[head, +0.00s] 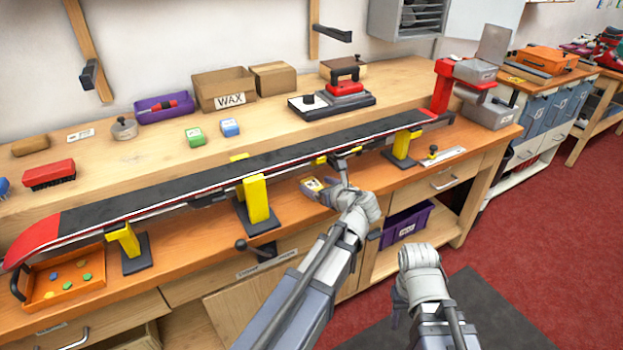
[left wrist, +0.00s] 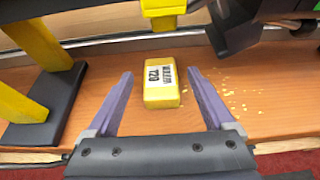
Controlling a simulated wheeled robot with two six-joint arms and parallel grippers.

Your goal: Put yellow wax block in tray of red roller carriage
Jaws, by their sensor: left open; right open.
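The yellow wax block (head: 313,184) lies on the front bench, below the ski. In the left wrist view, the yellow block (left wrist: 160,88) has a white label reading T20 and lies between the finger lines, not gripped. My left gripper (head: 333,178) is open, just right of the block; its fingers (left wrist: 160,100) stand on either side of it. My right gripper (head: 400,300) is open and empty, off the front of the bench. No roller carriage is clearly identifiable; a red-bodied, black-handled tool (head: 346,88) on a dark base and a red-and-grey machine (head: 445,88) stand behind.
The long black ski (head: 300,150) with a red tip runs across yellow supports (head: 256,200) above the bench. An orange tray (head: 65,292) with colored pieces lies at left. Green (head: 194,137) and blue (head: 230,127) blocks sit on the back shelf. Yellow crumbs lie right of the block.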

